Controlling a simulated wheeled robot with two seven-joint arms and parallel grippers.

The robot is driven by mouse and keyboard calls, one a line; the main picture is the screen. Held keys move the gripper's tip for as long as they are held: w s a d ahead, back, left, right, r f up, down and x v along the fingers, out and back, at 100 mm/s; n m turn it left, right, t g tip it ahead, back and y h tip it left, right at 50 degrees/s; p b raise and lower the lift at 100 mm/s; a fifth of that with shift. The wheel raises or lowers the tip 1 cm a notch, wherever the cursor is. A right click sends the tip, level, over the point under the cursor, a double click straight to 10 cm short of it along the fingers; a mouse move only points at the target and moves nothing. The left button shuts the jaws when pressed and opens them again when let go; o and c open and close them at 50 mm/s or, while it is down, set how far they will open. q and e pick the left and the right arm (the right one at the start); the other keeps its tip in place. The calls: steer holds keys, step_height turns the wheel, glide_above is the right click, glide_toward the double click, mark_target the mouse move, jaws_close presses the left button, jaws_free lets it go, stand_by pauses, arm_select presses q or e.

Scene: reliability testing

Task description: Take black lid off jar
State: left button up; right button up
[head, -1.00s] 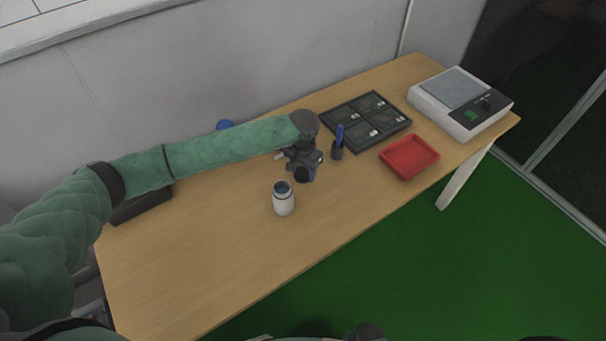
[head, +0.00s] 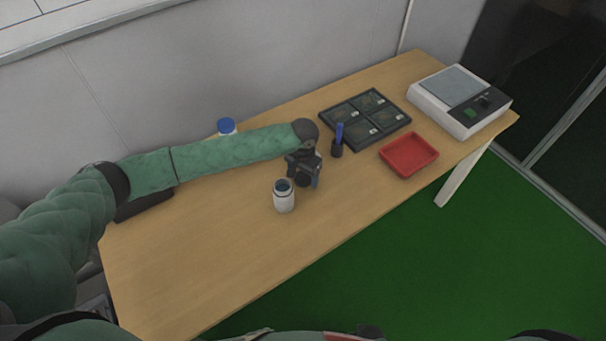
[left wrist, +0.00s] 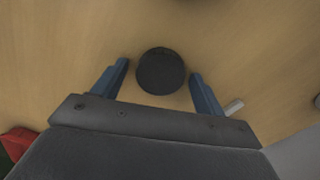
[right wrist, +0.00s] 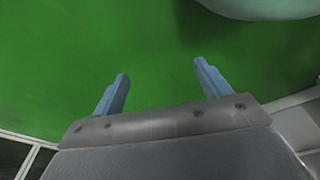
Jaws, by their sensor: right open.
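The white jar (head: 284,199) stands upright on the table in the head view, its top uncovered and dark inside. The black lid (left wrist: 161,71) is off the jar. It shows as a round dark disc between the fingers of my left gripper (left wrist: 160,68), with a gap on both sides. My left gripper (head: 304,178) is open, just behind and right of the jar in the head view, over the lid (head: 302,180). My right gripper (right wrist: 160,78) is open and empty over the green floor.
On the wooden table (head: 190,265) a blue pen (head: 339,133) stands in a dark holder beside my left gripper. Behind are a dark divided tray (head: 350,113), a red tray (head: 391,166) and a scale (head: 440,112). A blue-capped bottle (head: 226,127) stands behind my left arm. The front left is clear.

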mark_target(303, 177)
steer(key=shift+w, duration=0.1)
arm_select(q)
steer(key=shift+r, duration=0.45)
step_height(303, 177, up, 11)
steer(key=b, duration=0.4)
steer(key=shift+r, duration=0.15)
arm_select(e)
step_height(303, 177, up, 9)
steer(key=w+a, duration=0.2)
steer(key=a, duration=0.1)
steer(key=shift+r+g, duration=0.15)
steer(key=shift+g, duration=0.25)
steer(key=shift+s+d, duration=0.15)
